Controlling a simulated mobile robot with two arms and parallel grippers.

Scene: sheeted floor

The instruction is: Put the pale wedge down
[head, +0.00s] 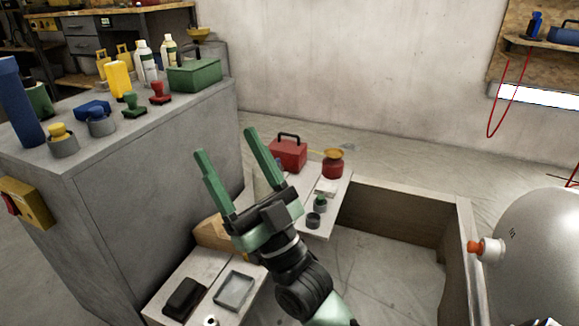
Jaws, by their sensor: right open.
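My right gripper (225,143) is open, its two green fingers spread and pointing up and away, with nothing visible between them. My left gripper is not in view.
The grey cabinet (150,160) stands close on the left, with bottles, stamps and a green box (194,75) on top. The bench holds a red toolbox (289,155), a red can (333,167), a black case (184,298) and a grey tray (234,291). A rounded tank (540,250) stands right.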

